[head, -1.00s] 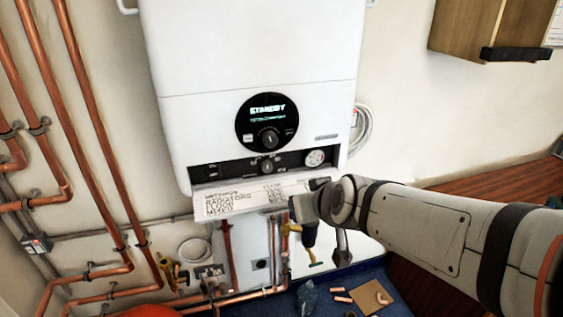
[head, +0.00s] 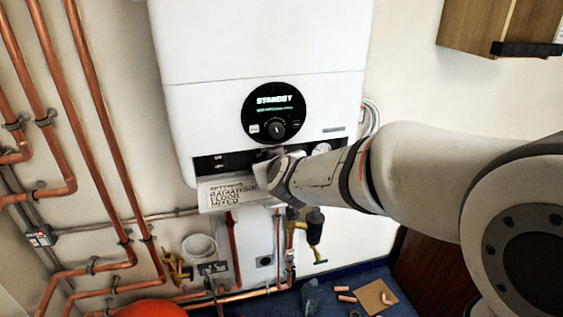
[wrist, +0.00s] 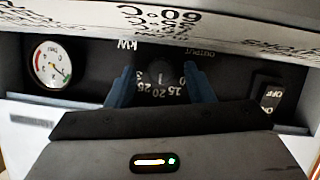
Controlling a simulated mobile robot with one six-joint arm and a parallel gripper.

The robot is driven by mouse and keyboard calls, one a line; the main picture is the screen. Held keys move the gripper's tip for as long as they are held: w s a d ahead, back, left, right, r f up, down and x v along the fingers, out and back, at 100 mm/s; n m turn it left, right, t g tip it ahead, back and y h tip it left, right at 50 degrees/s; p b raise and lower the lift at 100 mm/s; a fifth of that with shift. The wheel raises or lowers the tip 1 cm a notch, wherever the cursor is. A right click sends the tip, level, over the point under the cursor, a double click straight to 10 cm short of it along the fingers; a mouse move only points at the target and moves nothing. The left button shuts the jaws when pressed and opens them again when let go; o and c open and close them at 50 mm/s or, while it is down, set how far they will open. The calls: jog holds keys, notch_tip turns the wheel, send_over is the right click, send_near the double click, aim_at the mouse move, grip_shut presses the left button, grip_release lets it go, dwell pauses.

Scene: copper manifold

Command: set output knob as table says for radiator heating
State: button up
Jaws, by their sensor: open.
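The dark output knob (wrist: 160,72) sits on the boiler's black control strip, upside down in the wrist view. A white kW scale with 0, 15, 20 and 25 runs around it, with the word OUTPUT beside it. My gripper (wrist: 159,80) is open, with one blue finger on each side of the knob; I cannot tell whether they touch it. In the head view my gripper (head: 266,170) hides the knob. The settings table (head: 212,198) on the fold-down flap lists radiators, floor and mixed; my arm covers its value columns. In the wrist view the flap (wrist: 95,38) shows 60°C.
The boiler display (head: 274,111) reads STANDBY and has its own round dial. A pressure gauge (wrist: 52,65) and a rocker switch (wrist: 268,98) flank the output knob. The flap lies close below the strip. Copper pipes (head: 100,130) run up the left wall.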

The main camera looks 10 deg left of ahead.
jog(key=shift+w+a+f, duration=0.1)
jog(key=shift+w, duration=0.15)
